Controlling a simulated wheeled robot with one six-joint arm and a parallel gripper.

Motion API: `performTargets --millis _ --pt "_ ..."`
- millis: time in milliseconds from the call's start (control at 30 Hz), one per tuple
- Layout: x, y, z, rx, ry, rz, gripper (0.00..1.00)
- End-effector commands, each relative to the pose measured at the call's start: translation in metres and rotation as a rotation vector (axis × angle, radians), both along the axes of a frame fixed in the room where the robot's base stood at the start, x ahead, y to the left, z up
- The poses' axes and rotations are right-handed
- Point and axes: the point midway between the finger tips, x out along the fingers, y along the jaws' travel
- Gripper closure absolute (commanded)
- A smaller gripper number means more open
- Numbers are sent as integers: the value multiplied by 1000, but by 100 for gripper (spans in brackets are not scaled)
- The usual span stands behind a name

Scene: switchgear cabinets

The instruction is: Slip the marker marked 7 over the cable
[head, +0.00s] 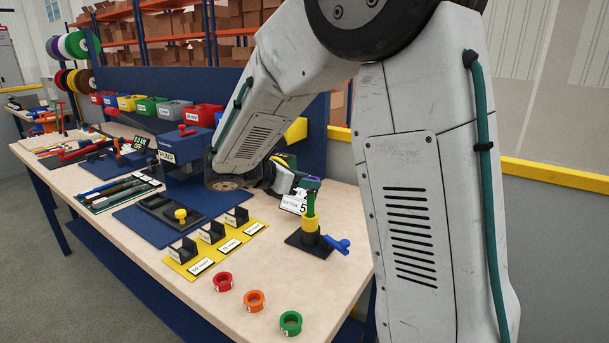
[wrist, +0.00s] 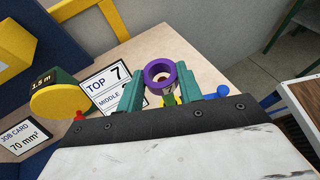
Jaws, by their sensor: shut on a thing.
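My gripper (wrist: 159,74) has teal fingers and is shut on a purple ring marker (wrist: 158,66). In the head view my gripper (head: 308,184) is above the cable stand, with the ring mostly hidden. The cable (head: 310,224), yellow low down, stands upright on a black base (head: 309,243). Something yellow and pale shows below and through the ring in the wrist view. I cannot tell whether the ring is around the cable's end or just above it. A card (wrist: 105,85) reads TOP 7 and MIDDLE; its lower part is hidden.
Red (head: 222,281), orange (head: 253,300) and green (head: 290,322) rings lie at the table's near edge. A blue lever (head: 337,245) juts out beside the stand. A yellow tray (head: 215,243) with black holders is to the left. Bare table lies in front of the stand.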

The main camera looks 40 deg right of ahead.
Motion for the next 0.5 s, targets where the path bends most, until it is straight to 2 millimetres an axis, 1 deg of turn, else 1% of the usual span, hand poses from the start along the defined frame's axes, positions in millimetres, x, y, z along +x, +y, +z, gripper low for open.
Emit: performTargets --millis 500 --pt "0 0 -26 1 0 0 85"
